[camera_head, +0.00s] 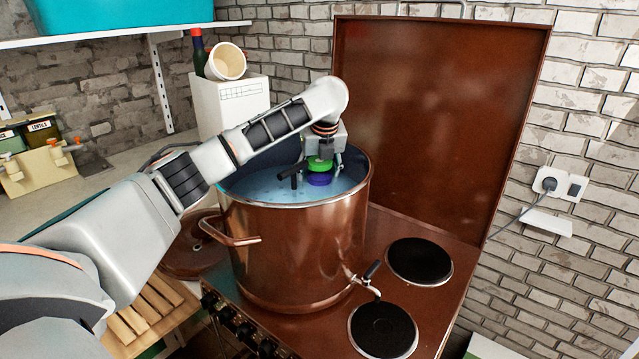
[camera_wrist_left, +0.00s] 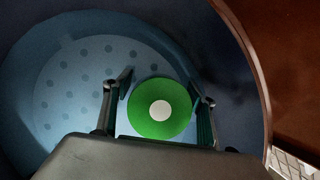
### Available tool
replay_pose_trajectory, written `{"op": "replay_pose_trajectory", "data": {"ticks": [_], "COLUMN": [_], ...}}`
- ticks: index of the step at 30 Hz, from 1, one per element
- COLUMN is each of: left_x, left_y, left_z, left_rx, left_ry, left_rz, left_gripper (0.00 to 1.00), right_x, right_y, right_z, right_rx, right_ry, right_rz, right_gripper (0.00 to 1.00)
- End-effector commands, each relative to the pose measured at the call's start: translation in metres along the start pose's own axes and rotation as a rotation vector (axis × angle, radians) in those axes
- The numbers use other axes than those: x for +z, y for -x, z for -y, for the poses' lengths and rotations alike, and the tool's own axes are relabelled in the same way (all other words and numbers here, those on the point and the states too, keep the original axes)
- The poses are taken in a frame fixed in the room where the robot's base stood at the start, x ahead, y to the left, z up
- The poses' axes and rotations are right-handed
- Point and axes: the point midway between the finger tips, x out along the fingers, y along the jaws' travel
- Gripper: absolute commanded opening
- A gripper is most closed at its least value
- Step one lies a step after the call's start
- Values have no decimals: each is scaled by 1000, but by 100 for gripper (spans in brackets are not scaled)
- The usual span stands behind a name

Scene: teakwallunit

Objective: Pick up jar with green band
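A round thing with a green top (camera_head: 319,164) and a purple-blue part below it is inside the large copper pot (camera_head: 295,255). I take it for the jar with the green band, though its lower part is hard to make out. In the left wrist view it shows from above as a green disc (camera_wrist_left: 158,123) with a white centre. My left gripper (camera_head: 315,170) reaches down into the pot over it. In the left wrist view its fingers (camera_wrist_left: 161,92) stand open on either side of the disc, with small gaps visible. My right gripper is not in view.
The pot's rim and wall surround my left gripper. The pot stands on a brown stove with black hot plates (camera_head: 419,261) and a raised brown back panel (camera_head: 430,120). A white box (camera_head: 232,103) with a tilted cream cup (camera_head: 226,62) stands behind.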

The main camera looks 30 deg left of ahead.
Motion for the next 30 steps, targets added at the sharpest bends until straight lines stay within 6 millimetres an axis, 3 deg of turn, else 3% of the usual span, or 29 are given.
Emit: {"op": "replay_pose_trajectory", "data": {"ticks": [1, 5, 19, 30], "left_x": [0, 0, 4, 27], "left_y": [0, 0, 10, 64], "left_z": [0, 0, 0, 1], "left_rx": [0, 0, -2, -5], "left_ry": [0, 0, 1, 2], "left_rz": [0, 0, 2, 4], "left_gripper": [46, 13, 13, 13], "right_x": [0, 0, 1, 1], "right_y": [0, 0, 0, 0], "right_z": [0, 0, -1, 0], "right_rx": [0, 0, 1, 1], "right_ry": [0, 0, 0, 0], "right_rz": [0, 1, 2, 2], "right_gripper": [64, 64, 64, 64]}}
